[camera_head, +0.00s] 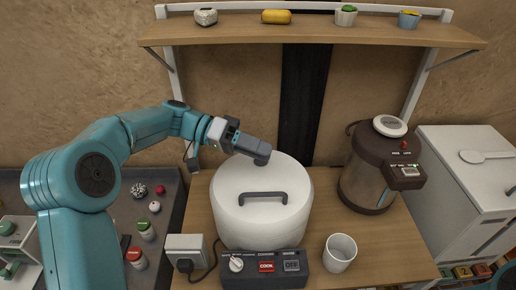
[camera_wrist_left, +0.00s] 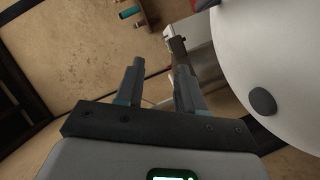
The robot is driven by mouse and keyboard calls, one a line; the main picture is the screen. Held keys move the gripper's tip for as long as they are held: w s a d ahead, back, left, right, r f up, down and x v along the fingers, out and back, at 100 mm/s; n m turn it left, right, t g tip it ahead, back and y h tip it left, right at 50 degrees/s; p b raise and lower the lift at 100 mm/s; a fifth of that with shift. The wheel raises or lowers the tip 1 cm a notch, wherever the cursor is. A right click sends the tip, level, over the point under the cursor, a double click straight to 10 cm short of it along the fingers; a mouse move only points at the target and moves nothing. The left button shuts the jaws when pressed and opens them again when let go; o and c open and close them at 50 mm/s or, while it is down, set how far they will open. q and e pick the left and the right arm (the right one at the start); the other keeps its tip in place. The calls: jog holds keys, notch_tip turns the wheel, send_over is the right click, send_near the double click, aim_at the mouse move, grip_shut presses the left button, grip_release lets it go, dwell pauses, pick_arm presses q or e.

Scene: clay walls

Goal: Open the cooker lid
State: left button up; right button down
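The white round cooker (camera_head: 262,220) stands on the wooden table. Its lid (camera_head: 235,182) looks closed, with a dark bar handle (camera_head: 262,196) across the top. The lid's white surface (camera_wrist_left: 290,50) and a dark round handle end (camera_wrist_left: 262,102) show at the right in the left wrist view. My left gripper (camera_head: 262,155) is above the lid's far edge, behind the handle. The left wrist view shows its two fingers (camera_wrist_left: 156,78) apart with nothing between them. Whether the fingers touch the lid cannot be told. My right gripper is not seen.
A control box (camera_head: 265,268) with a knob and COOK and OFF buttons sits in front of the cooker. A white cup (camera_head: 340,252) and brown dispenser (camera_head: 372,172) stand to the right. A shelf (camera_head: 310,32) runs above. A socket (camera_head: 186,250) with a cable is front left.

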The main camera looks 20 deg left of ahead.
pick_arm(q)
jog(key=v, duration=1.6)
